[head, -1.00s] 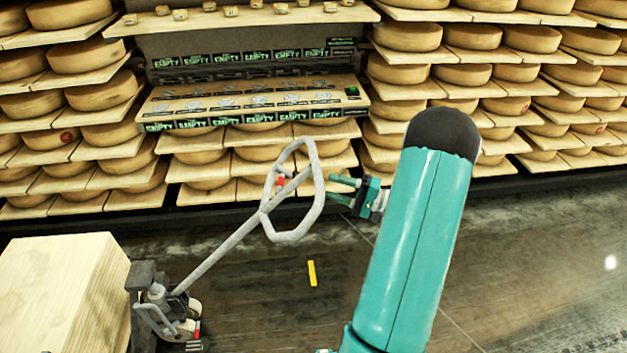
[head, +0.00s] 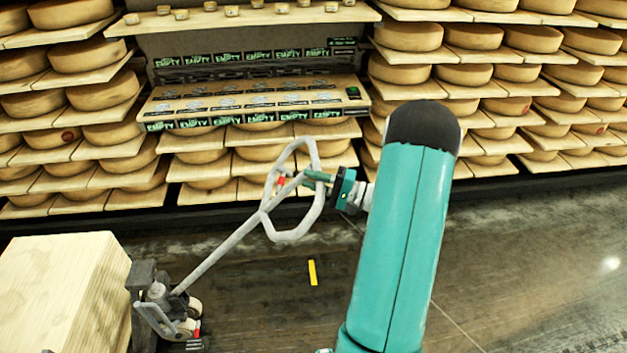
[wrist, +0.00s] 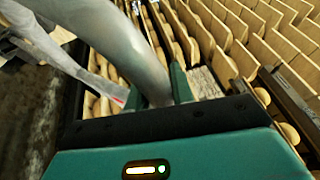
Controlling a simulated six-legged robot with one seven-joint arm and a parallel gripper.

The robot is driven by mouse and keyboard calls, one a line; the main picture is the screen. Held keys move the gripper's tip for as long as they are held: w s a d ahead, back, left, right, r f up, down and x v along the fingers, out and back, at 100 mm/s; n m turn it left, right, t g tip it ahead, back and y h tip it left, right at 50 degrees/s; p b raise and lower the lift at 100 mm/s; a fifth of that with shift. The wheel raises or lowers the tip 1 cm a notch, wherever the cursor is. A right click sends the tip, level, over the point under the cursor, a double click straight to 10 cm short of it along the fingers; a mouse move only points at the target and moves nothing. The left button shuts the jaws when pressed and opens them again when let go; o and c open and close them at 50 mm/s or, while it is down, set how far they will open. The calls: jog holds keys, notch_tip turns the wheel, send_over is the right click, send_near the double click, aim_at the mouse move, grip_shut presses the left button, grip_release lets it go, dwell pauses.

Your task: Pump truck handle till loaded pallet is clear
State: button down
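The pallet truck (head: 155,300) stands at the lower left in the head view, beside a big pale wooden block (head: 60,290). Its grey handle (head: 225,245) slants up to the right and ends in a loop (head: 294,236). My gripper (head: 312,181) is at the upper right side of the loop. In the wrist view the grey loop bar (wrist: 140,55) passes between the two fingers of my gripper (wrist: 158,85). The fingers look spread around the bar, with no clear grip on it. The pallet and the truck's forks are hidden.
Shelves of cheese wheels (head: 410,37) line the back wall. A middle shelf (head: 250,100) carries "EMPTY" labels. A yellow strip (head: 312,272) lies on the dark floor. The floor (head: 520,270) to the right is clear.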

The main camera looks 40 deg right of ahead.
jog(key=w+a+r+n+g+h, duration=0.1)
jog(key=w+a+r, duration=0.65)
jog(key=a, duration=0.25)
jog(key=w+a+r+n+g+h, duration=0.1)
jog(key=w+a+r+g, duration=0.1)
jog(key=w+a+r, duration=0.85)
jog(key=w+a, duration=0.2)
jog(key=a, duration=0.4)
jog(key=w+a+r+g+h, duration=0.1)
jog(key=w+a+r, duration=0.1)
jog(key=w+a, duration=0.3)
jog(key=w+a+r, duration=0.2)
jog(key=w+a, duration=0.3)
jog(key=a, duration=0.8)
jog(key=shift+w+g, duration=0.25)
jog(key=shift+g, duration=0.05)
jog(key=shift+f, duration=0.1)
jog(key=c, duration=1.2)
grip_release()
jog(key=shift+d, duration=0.1)
jog(key=v, duration=1.3)
jog(key=shift+s+r, duration=0.3)
jog(key=shift+s, duration=0.1)
